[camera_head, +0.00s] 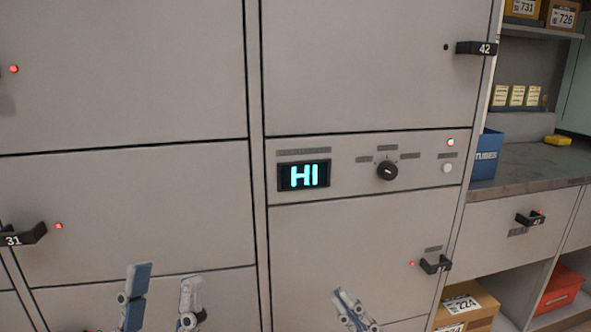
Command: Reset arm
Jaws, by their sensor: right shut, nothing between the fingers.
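My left gripper (165,283) rises from the bottom edge, left of centre, in the head view. Its two fingers point up and stand apart, with nothing between them. My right gripper (349,304) is at the bottom edge, right of centre. Its fingers are together and empty, tilted up to the left. Both grippers are in front of the grey locker wall (130,215). The arms behind the fingers are out of view below. I cannot tell whether either gripper touches the wall.
A control panel with a lit "HI" display (304,176), a black knob (387,171) and a white button (447,168) is at centre. Black handles (477,48) jut from the doors. A counter (530,165) with a blue box (487,156) and a cardboard box (468,306) are at right.

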